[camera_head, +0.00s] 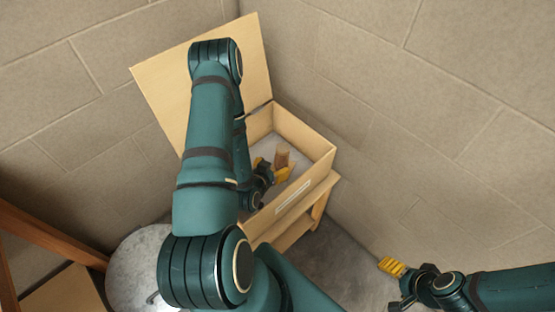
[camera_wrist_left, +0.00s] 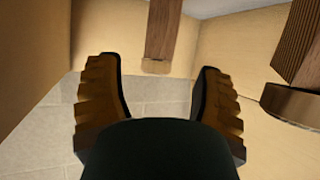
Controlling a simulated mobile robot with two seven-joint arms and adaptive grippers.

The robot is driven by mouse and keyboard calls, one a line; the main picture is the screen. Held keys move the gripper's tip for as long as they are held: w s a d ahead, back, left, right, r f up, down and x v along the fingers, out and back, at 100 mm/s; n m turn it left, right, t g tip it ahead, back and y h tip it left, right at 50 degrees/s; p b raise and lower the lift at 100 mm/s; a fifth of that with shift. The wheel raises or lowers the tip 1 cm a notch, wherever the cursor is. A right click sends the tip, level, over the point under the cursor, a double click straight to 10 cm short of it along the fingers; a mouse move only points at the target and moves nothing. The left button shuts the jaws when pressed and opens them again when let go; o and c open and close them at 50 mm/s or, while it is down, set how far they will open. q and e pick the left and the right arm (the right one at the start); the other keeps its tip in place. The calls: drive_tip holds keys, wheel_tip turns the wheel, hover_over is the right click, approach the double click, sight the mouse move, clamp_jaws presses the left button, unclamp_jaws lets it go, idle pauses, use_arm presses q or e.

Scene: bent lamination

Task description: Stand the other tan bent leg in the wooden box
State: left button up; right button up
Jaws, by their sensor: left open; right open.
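The wooden box (camera_head: 301,191) stands open on a small wooden stand, its lid (camera_head: 160,83) raised. My left gripper (camera_head: 270,171) reaches down inside it. A tan bent leg (camera_head: 282,157) shows in the box just beyond the yellow fingers. In the left wrist view, my left gripper (camera_wrist_left: 161,95) is open with nothing between its fingertips. One brown leg (camera_wrist_left: 162,30) shows ahead of the gap, and a second leg (camera_wrist_left: 300,55) is at the right, apart from the fingers. Their upper parts are cut off by the frame. My right gripper (camera_head: 394,284) is open and empty, outside the box.
The wooden stand (camera_head: 318,208) holds the box close to the block walls (camera_head: 400,110). A round grey table top (camera_head: 135,265) is at the lower left, partly hidden by my left arm. Wooden beams (camera_head: 45,230) stand at the far left. Bare floor lies between the stand and my right gripper.

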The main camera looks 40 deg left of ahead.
use_arm(q)
drive_tip(key=shift+v, duration=1.2)
